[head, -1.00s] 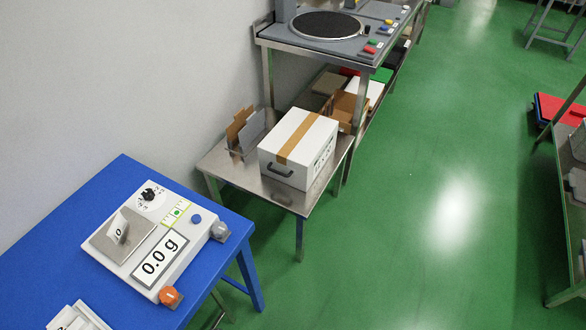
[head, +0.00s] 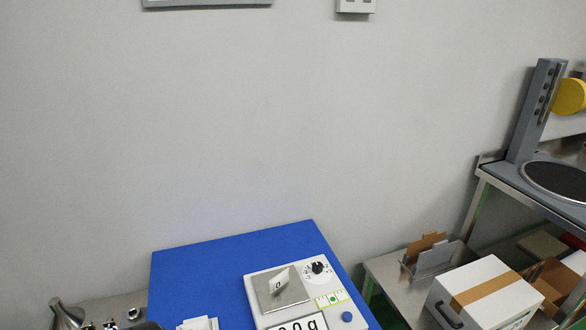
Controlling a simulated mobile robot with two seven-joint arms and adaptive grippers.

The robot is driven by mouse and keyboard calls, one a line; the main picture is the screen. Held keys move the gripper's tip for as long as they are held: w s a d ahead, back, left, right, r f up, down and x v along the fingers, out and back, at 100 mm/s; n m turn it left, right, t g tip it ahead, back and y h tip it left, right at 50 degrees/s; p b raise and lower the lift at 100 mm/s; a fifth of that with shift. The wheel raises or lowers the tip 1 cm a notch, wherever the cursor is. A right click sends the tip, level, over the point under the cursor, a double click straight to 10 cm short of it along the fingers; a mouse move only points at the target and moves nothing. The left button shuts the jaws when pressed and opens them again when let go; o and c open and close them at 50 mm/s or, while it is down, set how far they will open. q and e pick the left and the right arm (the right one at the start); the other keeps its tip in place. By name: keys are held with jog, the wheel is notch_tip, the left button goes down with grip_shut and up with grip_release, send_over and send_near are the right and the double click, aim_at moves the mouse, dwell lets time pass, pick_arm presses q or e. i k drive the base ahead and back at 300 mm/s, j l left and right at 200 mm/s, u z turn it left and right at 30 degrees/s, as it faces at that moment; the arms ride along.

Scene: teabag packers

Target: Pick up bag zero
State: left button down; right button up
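Bag zero (head: 281,279) is a small white packet marked "0". It stands tilted on the metal pan (head: 290,301) of the white scale (head: 256,285). The scale sits on the blue table (head: 205,266) at the bottom of the head view. Its display is cut off by the lower edge, with only part of a reading showing. Neither of my grippers can be made out in this view.
White holders (head: 198,324) lie left of the scale, cut off below. A metal cone-shaped piece (head: 66,314) stands at the lower left. A taped white box (head: 482,296) sits on the metal table at right. A grey wall (head: 250,120) stands behind.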

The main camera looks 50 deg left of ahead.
aim_at(282, 277)
jog(key=u, duration=1.65)
